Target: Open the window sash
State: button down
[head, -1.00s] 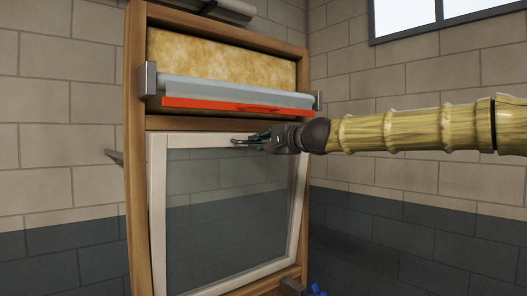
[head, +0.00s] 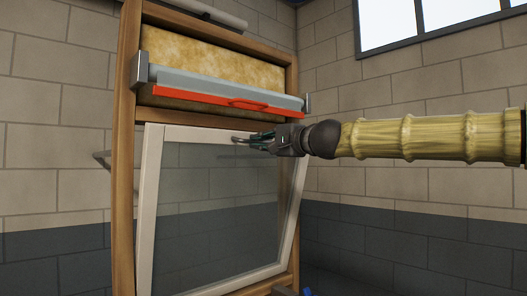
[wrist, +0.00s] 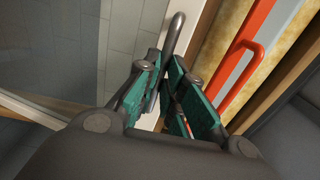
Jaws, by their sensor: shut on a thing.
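The window sash (head: 152,215) is a white frame around a grey glass pane, set in a wooden frame. It is tilted, its top edge leaning out from the wooden frame and its bottom edge close to it. A curved metal handle (wrist: 175,33) sits on the top rail of the sash. My gripper (head: 246,142) is at the middle of that top rail, coming from the right. In the wrist view its green-padded fingers (wrist: 170,98) are around the handle's lower part. The fingers hide part of the handle.
Above the sash, a grey bar with a red strip and red handle (head: 250,103) spans the wooden frame (head: 122,180) between metal brackets, in front of yellow insulation. Brick walls (head: 50,150) stand behind and to the right. A pale rolled tube is at the top.

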jog(key=s+d+f+t+y+b, duration=0.1)
jog(key=s+d+b, duration=0.3)
jog(key=b, duration=0.6)
jog(key=shift+s+f, duration=0.15)
jog(key=shift+f, duration=0.75)
jog(key=shift+d, duration=0.1)
jog(key=c, duration=1.8)
grip_release()
jog(key=v, duration=1.2)
